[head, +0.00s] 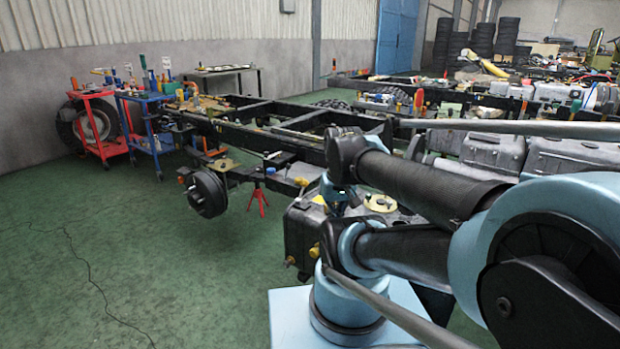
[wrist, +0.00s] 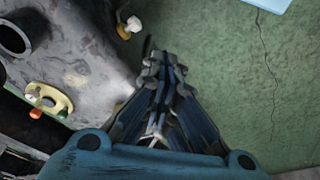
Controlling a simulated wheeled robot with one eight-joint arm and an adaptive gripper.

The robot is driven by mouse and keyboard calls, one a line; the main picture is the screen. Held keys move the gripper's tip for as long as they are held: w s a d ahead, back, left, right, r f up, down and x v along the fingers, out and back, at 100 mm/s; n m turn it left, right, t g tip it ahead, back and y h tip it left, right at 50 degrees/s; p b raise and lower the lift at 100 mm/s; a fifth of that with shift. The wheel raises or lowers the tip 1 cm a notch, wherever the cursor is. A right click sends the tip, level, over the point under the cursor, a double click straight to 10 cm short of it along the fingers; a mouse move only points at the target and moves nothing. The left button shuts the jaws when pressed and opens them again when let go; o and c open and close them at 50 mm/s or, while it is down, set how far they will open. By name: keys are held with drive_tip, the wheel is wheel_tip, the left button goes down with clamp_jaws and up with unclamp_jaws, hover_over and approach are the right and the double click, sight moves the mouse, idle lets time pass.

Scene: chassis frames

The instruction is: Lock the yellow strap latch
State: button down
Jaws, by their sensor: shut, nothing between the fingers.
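My gripper (wrist: 163,65) shows in the wrist view, its dark fingers together and empty. It is beside the edge of a grey metal tank (wrist: 85,55), over the green floor. A small yellow-and-white fitting (wrist: 128,28) sticks out from the tank's side, just up and left of the fingertips and apart from them. A pale yellow round plate (wrist: 48,100) with an orange knob and a white knob lies on the tank at left. I cannot tell which yellow part is the strap latch. In the head view, small yellow fittings (head: 314,251) sit on the tank's side; my arm hides much of this area.
A black chassis frame (head: 270,128) with a wheel hub (head: 208,192) and a red jack stand (head: 259,200) extends behind the tank. Red (head: 92,125) and blue (head: 145,125) tool carts stand at left. The green floor (head: 130,260) at front left is clear except for a thin dark line.

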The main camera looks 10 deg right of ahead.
drive_tip(key=w+r+m, duration=0.1)
drive_tip(key=w+r, duration=0.2)
drive_tip(key=w, duration=0.3)
drive_tip(key=w+r+m+g, duration=0.1)
drive_tip(key=w+r+m, duration=0.15)
drive_tip(key=w, duration=0.45)
drive_tip(key=w+r, duration=0.4)
drive_tip(key=w, duration=0.2)
drive_tip(key=w+d+f+m, duration=0.1)
drive_tip(key=w+f+m, duration=0.1)
drive_tip(key=w, duration=0.8)
drive_tip(key=w+d+f+m+g+y, duration=0.1)
drive_tip(key=w+f, duration=0.2)
drive_tip(key=w, duration=0.8)
drive_tip(key=shift+d+f+m, duration=0.15)
drive_tip(key=shift+f+m, duration=0.15)
drive_tip(key=shift+m, duration=0.05)
